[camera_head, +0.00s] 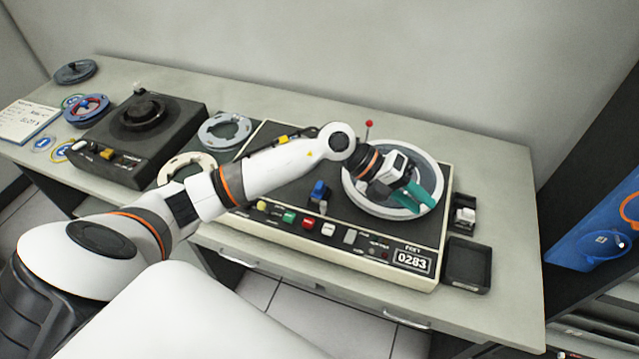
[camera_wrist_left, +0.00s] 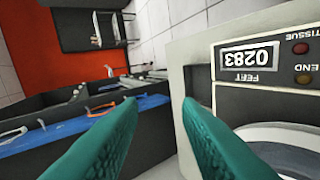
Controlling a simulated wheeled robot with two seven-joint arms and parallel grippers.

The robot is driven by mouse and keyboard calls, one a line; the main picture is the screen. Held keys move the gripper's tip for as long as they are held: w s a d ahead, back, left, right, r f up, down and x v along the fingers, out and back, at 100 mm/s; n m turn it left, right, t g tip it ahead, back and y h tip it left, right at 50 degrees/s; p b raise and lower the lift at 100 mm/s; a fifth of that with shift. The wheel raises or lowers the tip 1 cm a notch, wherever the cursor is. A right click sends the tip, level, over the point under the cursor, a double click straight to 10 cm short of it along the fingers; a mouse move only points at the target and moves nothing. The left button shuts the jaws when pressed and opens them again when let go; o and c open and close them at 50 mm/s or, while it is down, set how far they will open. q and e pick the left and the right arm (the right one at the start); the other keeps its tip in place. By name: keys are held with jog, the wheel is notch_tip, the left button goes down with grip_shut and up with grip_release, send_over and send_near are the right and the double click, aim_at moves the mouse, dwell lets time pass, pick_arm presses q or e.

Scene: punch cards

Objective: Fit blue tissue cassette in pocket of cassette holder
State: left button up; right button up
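My left gripper (camera_head: 412,197) has teal fingers and is over the right part of the console, above its large round grey-and-white reel (camera_head: 352,197). In the left wrist view the two fingers (camera_wrist_left: 160,112) stand apart with nothing visible between them, so it is open and empty. I cannot surely identify the blue tissue cassette. A small blue block-like piece (camera_head: 319,192) stands on the console left of the reel; whether it is a cassette or a control is unclear. No cassette holder is clearly recognisable. My right gripper is not in view.
The console's counter (camera_head: 412,261) reads 0283. To its right are a small black stand with a white top (camera_head: 465,213) and an empty-looking black tray (camera_head: 467,264). A dark turntable unit (camera_head: 140,135) stands left. A blue shelf panel (camera_head: 575,258) is far right.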

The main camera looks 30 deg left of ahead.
pick_arm(q)
jog(key=w+a+f+g+y, duration=0.1)
jog(key=w+a+f+y, duration=0.15)
jog(key=a+y, duration=0.7)
jog(key=n+g+y, duration=0.2)
send_near(319, 185)
notch_tip(319, 185, down, 9)
jog(key=b, duration=0.6)
jog(key=shift+s+r+b, duration=0.1)
jog(key=shift+b, duration=0.25)
grip_shut()
jog(key=shift+r+p, duration=2.05)
jog(key=shift+r, duration=1)
